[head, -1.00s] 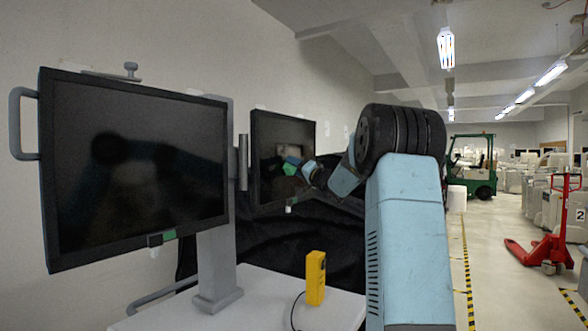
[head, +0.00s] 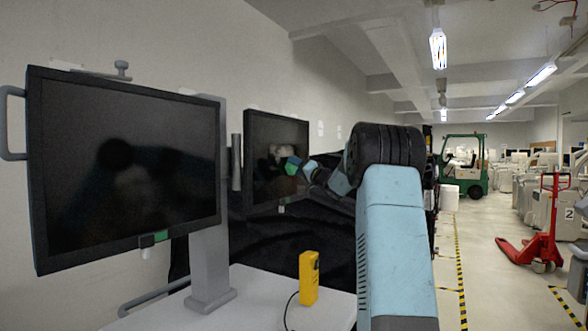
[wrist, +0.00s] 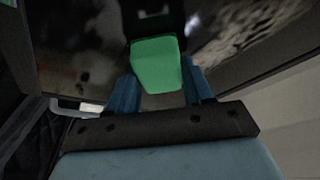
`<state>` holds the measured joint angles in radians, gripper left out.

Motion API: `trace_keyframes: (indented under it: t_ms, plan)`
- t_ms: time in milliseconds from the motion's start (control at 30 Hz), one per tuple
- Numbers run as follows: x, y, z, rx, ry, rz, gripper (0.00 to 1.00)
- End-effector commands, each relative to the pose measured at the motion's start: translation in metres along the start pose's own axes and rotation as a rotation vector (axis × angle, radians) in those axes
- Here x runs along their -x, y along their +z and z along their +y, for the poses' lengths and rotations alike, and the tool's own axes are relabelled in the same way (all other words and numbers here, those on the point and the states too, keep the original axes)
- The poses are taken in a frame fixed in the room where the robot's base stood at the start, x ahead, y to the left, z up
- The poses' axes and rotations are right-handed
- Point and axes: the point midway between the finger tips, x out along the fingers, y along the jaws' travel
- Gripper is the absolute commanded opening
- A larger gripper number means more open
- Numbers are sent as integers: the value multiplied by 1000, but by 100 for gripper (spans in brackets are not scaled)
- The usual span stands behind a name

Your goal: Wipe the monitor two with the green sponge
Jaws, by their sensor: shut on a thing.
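A green sponge (wrist: 157,66) is held between the blue fingers of my gripper (wrist: 160,88) in the wrist view. In the head view the sponge (head: 292,166) shows small at the tip of my gripper (head: 300,166), in front of the farther monitor (head: 262,190). The dark screen fills much of the wrist view beyond the sponge. I cannot tell whether the sponge touches the screen. A nearer, larger monitor (head: 125,200) stands at the left on a grey stand. No number is readable on either monitor.
A yellow device (head: 309,278) with a cable stands on the white cart top (head: 255,300) below the monitors. Dark cloth (head: 320,250) hangs behind it. A red pallet jack (head: 535,245) and a green forklift (head: 465,170) stand away on the right, past open floor.

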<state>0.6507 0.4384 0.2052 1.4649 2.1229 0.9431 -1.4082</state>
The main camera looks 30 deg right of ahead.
Motion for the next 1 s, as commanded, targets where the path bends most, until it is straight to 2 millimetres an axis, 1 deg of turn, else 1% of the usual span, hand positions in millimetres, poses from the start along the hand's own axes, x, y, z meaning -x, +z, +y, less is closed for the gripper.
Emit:
trace_keyframes:
  t_ms: [267,600,867,1000]
  plan:
    - [-3,-8,9,2,1,0,20]
    - [-8,-23,25,1,0,0,20]
    - [-10,-28,30,1,0,0,20]
    - [-13,-34,38,1,1,0,20]
